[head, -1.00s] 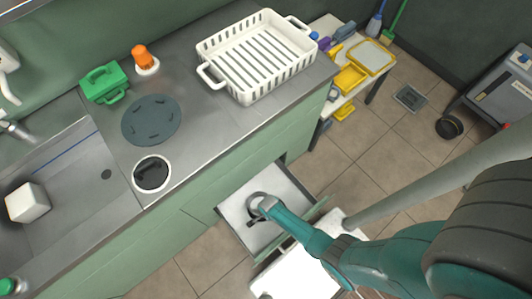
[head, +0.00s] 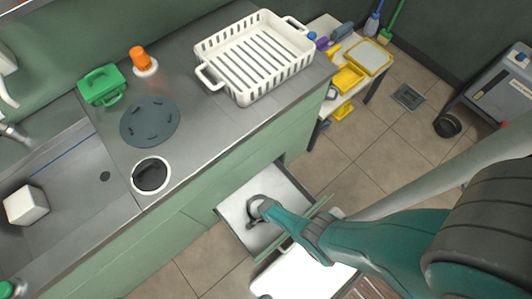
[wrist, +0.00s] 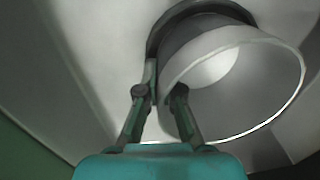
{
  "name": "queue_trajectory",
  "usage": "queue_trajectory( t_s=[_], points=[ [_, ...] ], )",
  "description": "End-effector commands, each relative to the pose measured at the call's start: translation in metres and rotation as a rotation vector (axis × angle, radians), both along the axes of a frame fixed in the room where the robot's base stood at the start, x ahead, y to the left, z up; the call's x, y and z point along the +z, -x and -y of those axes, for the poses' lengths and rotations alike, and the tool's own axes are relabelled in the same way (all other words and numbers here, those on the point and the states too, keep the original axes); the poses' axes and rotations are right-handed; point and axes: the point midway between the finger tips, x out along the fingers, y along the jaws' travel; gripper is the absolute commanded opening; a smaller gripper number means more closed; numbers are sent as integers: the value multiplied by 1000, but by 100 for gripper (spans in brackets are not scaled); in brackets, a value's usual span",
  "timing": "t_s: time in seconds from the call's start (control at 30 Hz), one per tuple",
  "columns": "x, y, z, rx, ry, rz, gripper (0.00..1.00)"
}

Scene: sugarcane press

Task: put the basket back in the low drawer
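A round grey basket with a pale rim (wrist: 283,112) fills the upper right of the wrist view; in the head view, the basket (head: 257,201) is small and partly covered by my arm. It is within the open low drawer (head: 234,203), over the pale drawer floor; I cannot tell whether it rests on it. My gripper (wrist: 165,88) has one finger outside the basket's wall and the other inside its rim. The fingers are close together and appear shut on the wall. In the head view, my gripper (head: 252,218) reaches down into the drawer, its fingertips hard to see.
A white slatted crate (head: 243,98), a green box (head: 102,86) and a white-rimmed counter opening (head: 151,175) are on the worktop above. A small table (head: 378,80) with yellow trays stands at the back right. Tiled floor (head: 365,150) is clear right of the drawer.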

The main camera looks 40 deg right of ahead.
Motion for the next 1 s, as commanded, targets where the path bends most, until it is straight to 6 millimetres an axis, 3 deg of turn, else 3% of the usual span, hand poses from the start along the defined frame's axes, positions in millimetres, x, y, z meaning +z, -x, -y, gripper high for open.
queue_trajectory(
  t_s=[0.13,0.2,0.27,0.67,1.0],
  points=[
    [0,0,0,0,0,0,0],
    [0,0,0,0,0,0,22],
    [0,0,0,0,0,0,31],
    [1,1,0,0,0,-1,31],
    [21,2,0,0,0,2,31]
  ],
)
